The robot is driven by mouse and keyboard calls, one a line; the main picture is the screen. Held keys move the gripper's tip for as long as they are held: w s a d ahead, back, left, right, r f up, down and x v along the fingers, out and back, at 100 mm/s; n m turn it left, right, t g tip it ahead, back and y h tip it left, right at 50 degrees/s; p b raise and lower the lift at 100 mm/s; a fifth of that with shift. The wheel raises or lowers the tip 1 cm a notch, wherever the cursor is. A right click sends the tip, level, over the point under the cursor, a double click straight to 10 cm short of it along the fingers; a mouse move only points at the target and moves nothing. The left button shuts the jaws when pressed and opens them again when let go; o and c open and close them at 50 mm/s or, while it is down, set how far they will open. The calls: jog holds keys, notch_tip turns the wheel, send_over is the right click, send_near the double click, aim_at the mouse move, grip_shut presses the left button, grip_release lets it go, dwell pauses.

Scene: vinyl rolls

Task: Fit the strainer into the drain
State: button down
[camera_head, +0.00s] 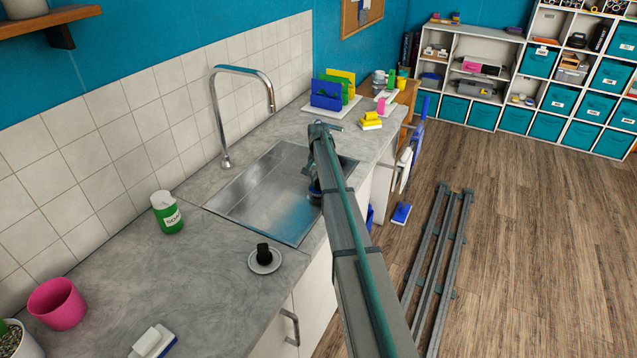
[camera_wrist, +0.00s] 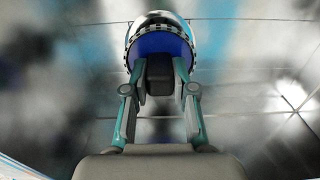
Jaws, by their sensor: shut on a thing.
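My gripper (camera_wrist: 160,80) is shut on the black knob of the strainer (camera_wrist: 160,28), between its two fingertips. The strainer shows in the wrist view as a round piece with a shiny rim, a row of small dark openings and a blue inside. In the head view my arm hides most of the gripper, and a dark round part (camera_head: 315,192) shows beside the arm at the sink's right side. The steel sink (camera_head: 262,190) lies below. I cannot make out the drain in either view, nor tell whether the strainer touches the sink floor.
A chrome faucet (camera_head: 240,72) arches over the sink from the back. A black-knobbed disc (camera_head: 264,259) lies on the counter in front. A green-and-white can (camera_head: 167,212) stands left of the sink, and yellow sponges (camera_head: 371,120) lie beyond it. Bare counter (camera_head: 180,275) lies at front left.

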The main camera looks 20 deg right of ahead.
jog(key=shift+f+b, duration=0.5)
jog(key=shift+f, duration=0.85)
jog(key=c, duration=0.9)
grip_release()
jog(key=shift+o, duration=0.2)
notch_tip(320, 180, up, 12)
jog(key=shift+f, duration=0.2)
jog(key=shift+r, duration=0.25)
jog(key=shift+s, duration=0.1)
